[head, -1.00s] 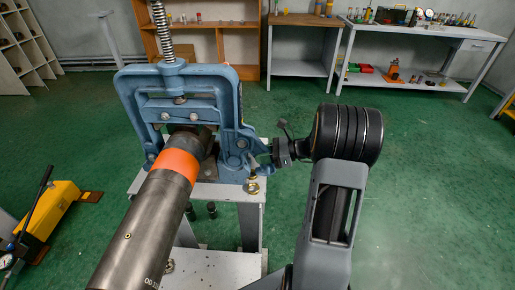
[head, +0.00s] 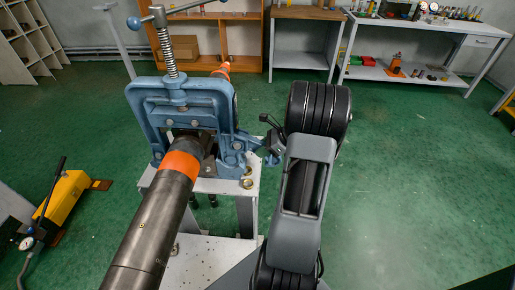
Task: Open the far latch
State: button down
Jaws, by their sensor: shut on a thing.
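The blue pipe vise (head: 221,98) stands on a pale stand. A dark pipe (head: 150,220) with an orange band passes through it toward me. The blue latch (head: 243,140) sits low on the right side of the vise frame and reaches out to the right. My gripper (head: 270,147) is at the outer end of this latch and is shut on it. My dark wrist and grey arm link hide part of the gripper and its contact.
The stand's top plate (head: 224,186) lies below the vise. The vise's screw handle (head: 155,17) rises above it. A yellow pump (head: 64,200) is on the floor at left. Shelves and benches line the back wall.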

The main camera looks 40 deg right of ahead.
jog(key=c, duration=0.9)
grip_release()
jog(key=v, duration=1.3)
jog(key=shift+s+d+r+p, duration=0.2)
jog(key=shift+s+r+p, duration=0.05)
jog(key=shift+p, duration=0.15)
